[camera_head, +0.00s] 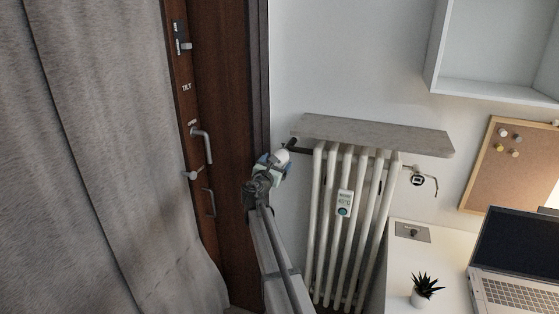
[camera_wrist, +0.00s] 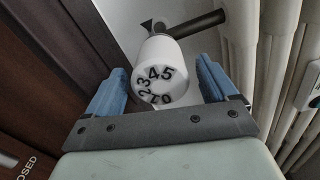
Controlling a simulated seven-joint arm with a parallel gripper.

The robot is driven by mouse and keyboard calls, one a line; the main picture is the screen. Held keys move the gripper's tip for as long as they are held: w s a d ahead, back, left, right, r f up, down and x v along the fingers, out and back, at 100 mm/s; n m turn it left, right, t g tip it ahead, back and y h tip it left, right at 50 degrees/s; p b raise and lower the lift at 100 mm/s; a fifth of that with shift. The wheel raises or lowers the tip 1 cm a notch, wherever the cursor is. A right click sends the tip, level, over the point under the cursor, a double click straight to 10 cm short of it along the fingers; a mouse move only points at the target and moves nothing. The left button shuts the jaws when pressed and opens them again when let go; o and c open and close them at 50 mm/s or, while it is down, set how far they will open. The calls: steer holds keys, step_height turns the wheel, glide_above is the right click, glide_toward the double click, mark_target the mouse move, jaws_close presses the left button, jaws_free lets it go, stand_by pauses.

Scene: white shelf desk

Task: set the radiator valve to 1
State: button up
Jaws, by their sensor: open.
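The radiator valve (camera_wrist: 160,58) is a white round knob with black digits 0 to 5 on its end face. In the wrist view the 4 sits near the top of the face, and 1 and 0 are at the bottom.
The white radiator (camera_head: 330,225) stands right of the valve, under a grey shelf board (camera_head: 375,134), with a thermometer (camera_head: 344,203) on it. A dark pipe (camera_wrist: 203,24) joins the valve. A brown door frame (camera_head: 225,130) is close on the left. A desk with a laptop (camera_head: 515,260) is right.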

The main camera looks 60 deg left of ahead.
steer(key=shift+x, duration=1.75)
steer(key=shift+c, duration=0.2)
steer(key=c, duration=1)
